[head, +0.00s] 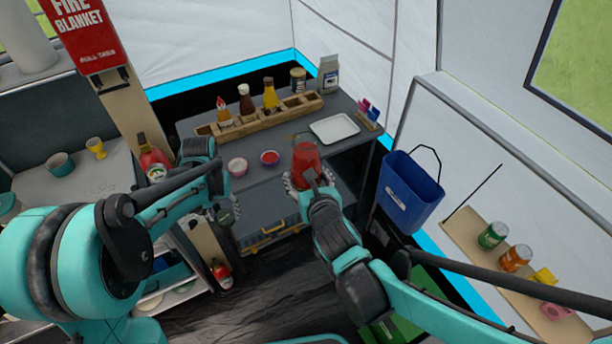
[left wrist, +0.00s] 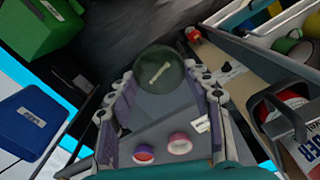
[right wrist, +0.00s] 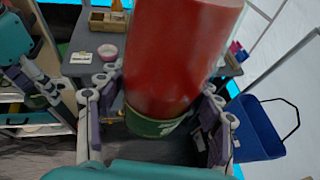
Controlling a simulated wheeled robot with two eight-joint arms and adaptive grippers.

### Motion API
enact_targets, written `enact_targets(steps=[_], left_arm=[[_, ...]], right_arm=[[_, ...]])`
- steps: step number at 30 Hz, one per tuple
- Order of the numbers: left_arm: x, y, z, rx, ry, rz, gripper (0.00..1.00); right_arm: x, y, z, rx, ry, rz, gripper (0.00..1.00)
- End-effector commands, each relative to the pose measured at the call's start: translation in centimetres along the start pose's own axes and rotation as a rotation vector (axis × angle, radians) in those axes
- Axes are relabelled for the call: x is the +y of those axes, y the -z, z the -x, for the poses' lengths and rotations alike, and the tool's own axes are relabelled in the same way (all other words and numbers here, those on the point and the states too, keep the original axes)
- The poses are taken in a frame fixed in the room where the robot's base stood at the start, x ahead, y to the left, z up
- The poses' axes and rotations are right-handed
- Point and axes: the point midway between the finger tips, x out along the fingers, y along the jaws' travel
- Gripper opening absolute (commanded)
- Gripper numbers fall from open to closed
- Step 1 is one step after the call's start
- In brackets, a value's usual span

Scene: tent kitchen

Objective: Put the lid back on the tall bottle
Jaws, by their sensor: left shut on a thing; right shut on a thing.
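The tall bottle (head: 306,158) is red and stands upright above the front edge of the grey counter. My right gripper (head: 305,184) is shut around its lower part. In the right wrist view the bottle (right wrist: 175,55) fills the middle, with a green label band low down between the fingers. My left gripper (head: 222,208) is to the left of the bottle and lower, in front of the counter. It is shut on a round dark green lid, which shows clearly between its fingers in the left wrist view (left wrist: 160,72). The lid is apart from the bottle.
A pink-rimmed bowl (head: 237,167) and a red bowl (head: 270,158) sit on the counter left of the bottle. A wooden rack (head: 250,123) with sauce bottles and a white tray (head: 334,128) are behind. A blue bin (head: 408,195) hangs at the right.

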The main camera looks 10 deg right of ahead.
Motion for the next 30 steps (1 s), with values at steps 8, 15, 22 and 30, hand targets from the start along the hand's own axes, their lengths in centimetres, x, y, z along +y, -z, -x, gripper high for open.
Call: enact_targets(steps=[8,15,22,30], left_arm=[[5.3,5.5,8.5,-0.008,0.005,-0.134,0.39],[10.1,7.4,16.6,-0.015,0.011,-0.246,0.39],[14.5,6.8,24.6,-0.02,0.016,-0.353,0.39],[18.9,3.4,33.2,-0.025,0.021,-0.469,0.39]], right_arm=[[0.0,-0.1,0.0,-0.003,-0.001,0.001,0.05],[0.0,-0.1,0.0,-0.003,-0.001,0.001,0.05],[0.0,-0.1,0.0,-0.003,-0.001,0.001,0.05],[0.0,-0.1,0.0,-0.003,-0.001,0.001,0.05]])
